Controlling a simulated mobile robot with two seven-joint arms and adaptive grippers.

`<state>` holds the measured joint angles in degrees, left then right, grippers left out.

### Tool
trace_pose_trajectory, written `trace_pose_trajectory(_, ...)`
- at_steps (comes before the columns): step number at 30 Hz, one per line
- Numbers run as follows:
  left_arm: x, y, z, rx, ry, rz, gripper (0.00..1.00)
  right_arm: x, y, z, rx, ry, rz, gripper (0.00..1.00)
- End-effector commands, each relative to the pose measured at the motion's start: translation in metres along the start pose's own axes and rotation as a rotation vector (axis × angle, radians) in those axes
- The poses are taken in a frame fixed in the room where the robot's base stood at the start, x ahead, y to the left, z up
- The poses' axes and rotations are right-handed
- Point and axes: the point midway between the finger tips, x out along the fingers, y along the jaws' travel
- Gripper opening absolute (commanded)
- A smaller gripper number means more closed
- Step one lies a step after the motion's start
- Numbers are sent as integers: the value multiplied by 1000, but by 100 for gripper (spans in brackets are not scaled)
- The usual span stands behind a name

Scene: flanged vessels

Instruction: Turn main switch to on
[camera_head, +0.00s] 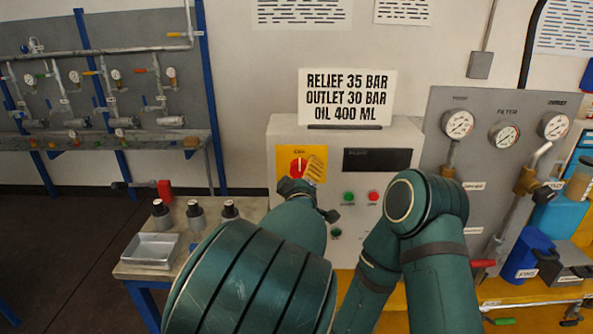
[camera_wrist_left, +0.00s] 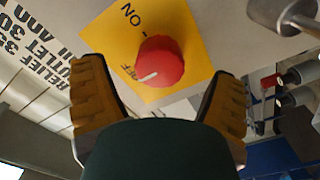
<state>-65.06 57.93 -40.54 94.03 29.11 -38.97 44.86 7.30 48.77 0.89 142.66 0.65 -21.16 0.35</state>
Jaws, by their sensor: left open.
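The main switch is a red round knob (camera_head: 298,165) on a yellow plate (camera_head: 287,155) at the upper left of the grey control box. In the left wrist view the knob (camera_wrist_left: 160,62) has a white mark pointing toward partly hidden lettering that looks like OFF; ON is printed on another part of the plate (camera_wrist_left: 118,40). My left gripper (camera_head: 308,176) is just in front of the knob. In the left wrist view its open fingers (camera_wrist_left: 160,78) stand either side of the knob, with visible gaps. My right gripper is out of view.
The box (camera_head: 400,140) has a dark display (camera_head: 377,159) and green and red buttons below. A sign (camera_head: 346,98) stands on top. A gauge panel (camera_head: 500,110) is at right. A small table (camera_head: 130,271) with a metal tray (camera_head: 151,249) is at left.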

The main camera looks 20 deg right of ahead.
Motion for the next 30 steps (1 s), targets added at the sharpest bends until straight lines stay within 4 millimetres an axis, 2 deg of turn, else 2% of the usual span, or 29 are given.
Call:
trace_pose_trajectory(6, 20, 0, 0, -1, 0, -1, 86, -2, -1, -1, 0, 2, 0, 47)
trace_pose_trajectory(17, 24, 0, 0, -1, 0, -1, 86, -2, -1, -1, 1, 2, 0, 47)
trace_pose_trajectory(20, 24, 0, 0, -1, 0, -1, 57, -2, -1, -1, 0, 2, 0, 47)
trace_pose_trajectory(21, 24, 0, 0, -1, 0, -1, 43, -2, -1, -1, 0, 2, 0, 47)
trace_pose_trajectory(23, 24, 0, 0, -1, 0, -1, 22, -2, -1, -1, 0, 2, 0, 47)
trace_pose_trajectory(24, 24, 0, 0, -1, 0, -1, 17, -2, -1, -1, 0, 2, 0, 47)
trace_pose_trajectory(30, 24, 0, 0, 6, 0, -1, 17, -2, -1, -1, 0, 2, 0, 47)
